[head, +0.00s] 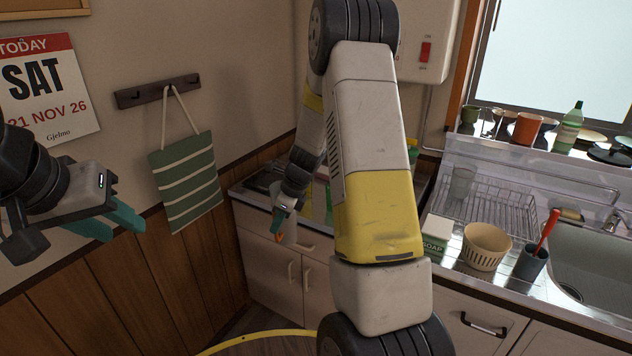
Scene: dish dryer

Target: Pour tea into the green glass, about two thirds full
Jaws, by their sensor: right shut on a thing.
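My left gripper (107,220) is at the far left, empty, with its two teal fingers apart, in front of the wall below the calendar. My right arm crosses the middle of the view, and my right gripper (279,218) is small and far off by the front edge of the left counter. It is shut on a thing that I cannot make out. A small orange patch shows just below its fingers. I cannot identify a green glass or a tea vessel for sure. Bits of green show on the counter behind my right arm, which hides much of that area.
A dish rack (500,213) holds a grey clear glass (462,181). A soap box (438,233), a cream basket (486,246) and a dark cup (531,262) with a red-handled brush stand before it. A green bottle (569,128) and an orange cup (527,129) stand on the windowsill.

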